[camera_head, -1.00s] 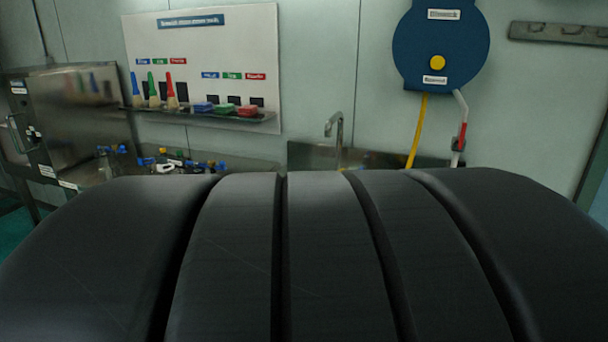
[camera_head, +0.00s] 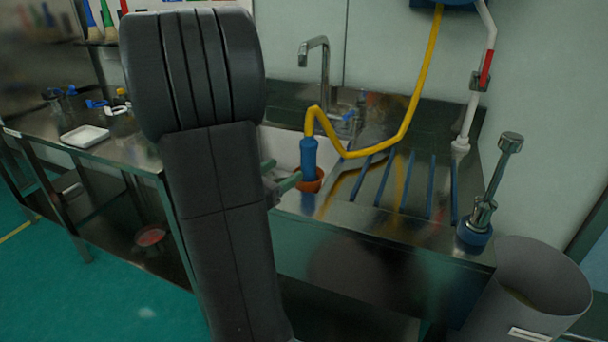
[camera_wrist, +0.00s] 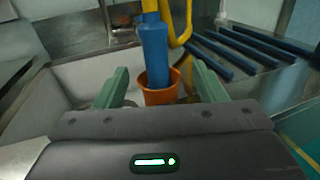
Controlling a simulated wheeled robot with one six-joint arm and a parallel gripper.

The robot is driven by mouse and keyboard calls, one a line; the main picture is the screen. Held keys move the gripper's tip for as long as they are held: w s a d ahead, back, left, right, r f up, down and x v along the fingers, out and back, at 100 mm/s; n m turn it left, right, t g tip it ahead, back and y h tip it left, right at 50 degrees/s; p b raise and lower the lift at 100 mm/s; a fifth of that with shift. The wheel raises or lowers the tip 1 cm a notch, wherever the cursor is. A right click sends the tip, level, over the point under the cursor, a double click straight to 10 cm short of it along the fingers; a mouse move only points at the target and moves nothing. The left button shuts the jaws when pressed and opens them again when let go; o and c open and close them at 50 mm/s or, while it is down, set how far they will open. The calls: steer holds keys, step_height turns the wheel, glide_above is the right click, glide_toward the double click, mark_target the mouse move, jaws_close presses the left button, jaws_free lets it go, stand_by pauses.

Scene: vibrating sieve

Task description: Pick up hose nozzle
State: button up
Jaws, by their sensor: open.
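The blue hose nozzle (camera_head: 309,160) stands upright at the end of a yellow hose (camera_head: 415,85), its lower end in an orange cup (camera_head: 311,181) at the sink's edge. In the wrist view the nozzle (camera_wrist: 155,52) rises from the orange cup (camera_wrist: 161,92). My gripper (camera_head: 283,174) is open and empty beside the nozzle, to its left in the head view. In the wrist view my gripper's (camera_wrist: 158,78) two green fingers are spread, with the nozzle and cup between them, seemingly just beyond the tips. I cannot tell whether they touch.
A metal faucet (camera_head: 316,52) stands behind the sink (camera_head: 284,144). Blue bars (camera_head: 407,183) line the drainboard on the right. A metal valve fitting (camera_head: 490,190) and a grey bin (camera_head: 540,285) stand at the right. A white tray (camera_head: 85,136) lies on the left bench.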

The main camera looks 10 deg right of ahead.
mark_target(303, 155)
steer(key=shift+w+a, duration=0.15)
steer(key=shift+w, duration=0.2)
steer(key=shift+w+d, duration=0.2)
steer(key=shift+w, duration=0.05)
steer(key=x, duration=0.7)
steer(key=shift+w+d+r, duration=0.15)
steer(key=shift+d, duration=0.05)
steer(key=shift+r+p+x, duration=0.2)
steer(key=shift+x, duration=1.15)
steer(key=shift+r+p+x, duration=0.2)
steer(key=shift+x, duration=1.15)
steer(key=c, duration=1)
